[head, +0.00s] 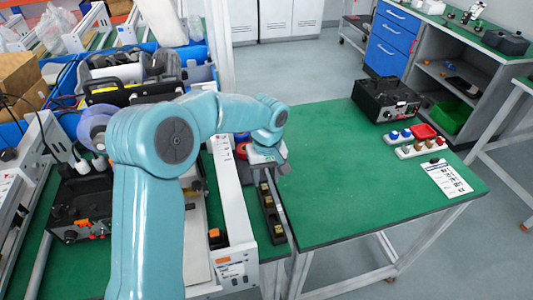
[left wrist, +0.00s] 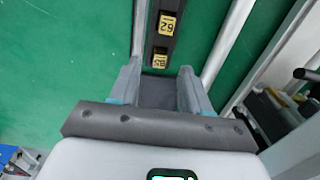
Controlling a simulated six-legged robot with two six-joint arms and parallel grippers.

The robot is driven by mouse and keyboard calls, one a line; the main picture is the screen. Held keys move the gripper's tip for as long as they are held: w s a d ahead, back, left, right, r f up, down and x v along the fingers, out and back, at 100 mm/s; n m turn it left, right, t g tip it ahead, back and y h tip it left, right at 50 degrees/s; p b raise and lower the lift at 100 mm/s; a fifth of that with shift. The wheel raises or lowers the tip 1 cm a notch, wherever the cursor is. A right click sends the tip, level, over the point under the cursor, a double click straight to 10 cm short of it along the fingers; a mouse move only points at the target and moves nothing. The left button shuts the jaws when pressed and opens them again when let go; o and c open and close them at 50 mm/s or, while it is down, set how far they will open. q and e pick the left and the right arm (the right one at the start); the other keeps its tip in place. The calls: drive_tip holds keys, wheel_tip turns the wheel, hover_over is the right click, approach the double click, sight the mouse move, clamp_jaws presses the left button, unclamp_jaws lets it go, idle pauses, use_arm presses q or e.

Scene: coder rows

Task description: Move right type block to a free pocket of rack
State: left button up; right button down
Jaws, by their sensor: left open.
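The rack (head: 274,219) is a narrow dark strip with pockets, lying along the left edge of the green table. Several small yellow-topped type blocks sit in it, one toward the near end (head: 278,230). The left wrist view shows the dark rack (left wrist: 176,50) with two blocks, an upper one (left wrist: 167,25) and a lower one (left wrist: 160,60), both with dark characters on yellow. My left gripper (head: 268,160) is over the rack's far end. Its fingers (left wrist: 160,88) are open, just below the lower block in the wrist view. Nothing is visibly held. My gripper hides the rack's far end.
A long white machine (head: 235,225) borders the rack on the left. The middle of the green table (head: 345,185) is clear. A black box (head: 386,100), small coloured buttons (head: 420,148) and a printed sheet (head: 446,179) lie at the right.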

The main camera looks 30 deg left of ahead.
use_arm(q)
wheel_tip(320, 180, up, 14)
drive_tip(key=shift+w+d+p, duration=0.15)
drive_tip(key=shift+p, duration=0.15)
